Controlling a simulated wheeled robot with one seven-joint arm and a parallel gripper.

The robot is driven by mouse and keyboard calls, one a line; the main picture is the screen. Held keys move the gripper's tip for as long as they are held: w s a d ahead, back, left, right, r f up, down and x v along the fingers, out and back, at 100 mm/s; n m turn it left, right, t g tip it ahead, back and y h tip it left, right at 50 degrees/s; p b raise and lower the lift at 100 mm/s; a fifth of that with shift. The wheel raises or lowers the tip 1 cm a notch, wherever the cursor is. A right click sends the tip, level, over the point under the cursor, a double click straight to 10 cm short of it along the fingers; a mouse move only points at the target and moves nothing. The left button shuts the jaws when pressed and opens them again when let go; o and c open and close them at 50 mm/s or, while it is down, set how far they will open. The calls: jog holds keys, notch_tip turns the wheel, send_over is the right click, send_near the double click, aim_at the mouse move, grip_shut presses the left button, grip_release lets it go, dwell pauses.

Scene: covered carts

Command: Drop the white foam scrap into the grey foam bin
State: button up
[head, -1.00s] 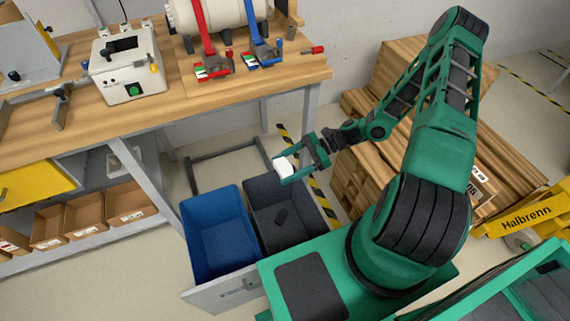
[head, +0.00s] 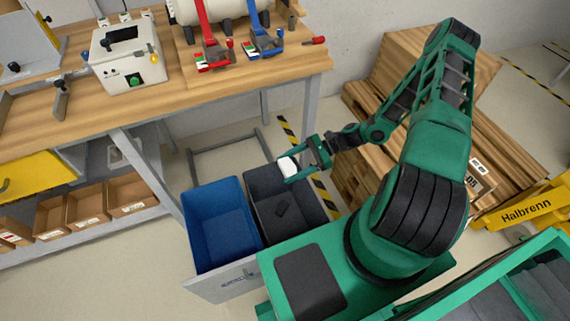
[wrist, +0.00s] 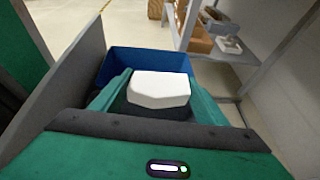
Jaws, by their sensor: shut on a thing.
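The white foam scrap (head: 288,167) is held between the fingers of my gripper (head: 297,166), which is shut on it. In the wrist view the foam scrap (wrist: 158,89) sits between my two green fingertips. The grey foam bin (head: 305,208) stands on the floor side of the bench, and the scrap is above its far part. A small dark piece (head: 282,208) lies inside that bin. In the wrist view my gripper and the scrap hide most of the grey bin.
A blue bin (head: 222,218) stands directly left of the grey one, in the same pull-out frame. The wooden workbench (head: 190,90) with clamps is behind to the left. Stacked wooden pallets (head: 350,185) stand to the right. A yellow-black floor stripe runs behind the grey bin.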

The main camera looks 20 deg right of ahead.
jog(key=shift+f, duration=0.15)
jog(key=o, duration=1.1)
jog(key=v, duration=1)
jog(key=shift+d, duration=0.4)
